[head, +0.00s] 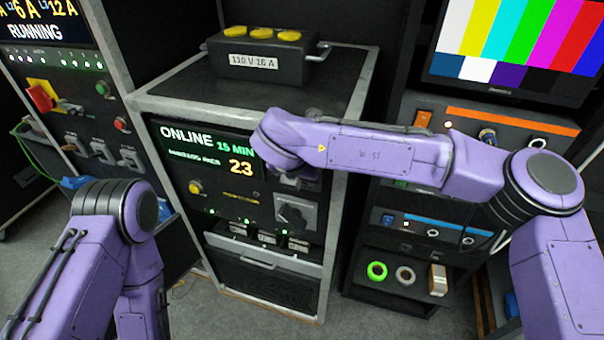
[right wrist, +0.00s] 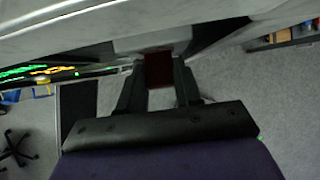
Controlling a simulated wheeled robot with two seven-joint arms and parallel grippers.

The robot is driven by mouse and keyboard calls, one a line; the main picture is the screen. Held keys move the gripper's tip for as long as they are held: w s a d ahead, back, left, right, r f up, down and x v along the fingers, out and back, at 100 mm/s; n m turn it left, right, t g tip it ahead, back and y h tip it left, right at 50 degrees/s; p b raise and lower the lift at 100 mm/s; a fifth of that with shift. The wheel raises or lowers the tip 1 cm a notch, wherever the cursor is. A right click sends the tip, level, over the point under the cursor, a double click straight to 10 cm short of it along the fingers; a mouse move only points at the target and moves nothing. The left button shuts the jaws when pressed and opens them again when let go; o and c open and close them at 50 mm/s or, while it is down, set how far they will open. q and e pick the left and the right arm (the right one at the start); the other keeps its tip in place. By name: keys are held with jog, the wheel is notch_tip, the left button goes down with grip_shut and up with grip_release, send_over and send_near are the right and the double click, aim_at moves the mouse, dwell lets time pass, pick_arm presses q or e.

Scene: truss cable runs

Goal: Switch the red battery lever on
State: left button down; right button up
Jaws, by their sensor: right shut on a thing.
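A dark red block, which looks like the red battery lever (right wrist: 159,69), sits between the fingers of my right gripper (right wrist: 158,78) in the right wrist view. The gripper is shut on it. A pale grey surface lies just behind it. In the head view my right forearm reaches left across the front of the ONLINE cabinet (head: 228,212) and hides the lever and the right fingers. I cannot tell the lever's position, on or off. My left arm shows at the lower left of the head view, but its gripper is out of sight.
A black box with yellow caps (head: 259,57) stands on the cabinet top. A grey rotary switch (head: 295,213) and a drawer handle (head: 256,259) are lower on its front. A red knob on a yellow plate (head: 42,96) is on the left rack. A colour-bar monitor (head: 520,45) stands right.

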jog(key=shift+w+r, duration=0.1)
jog(key=shift+r, duration=0.05)
dwell(0.3)
jog(key=o, duration=0.9)
jog(key=shift+c, duration=0.2)
jog(key=shift+o, duration=0.9)
jog(key=shift+w, duration=0.1)
jog(key=b+v, duration=0.3)
jog(key=v, duration=0.7)
jog(key=shift+r, duration=0.2)
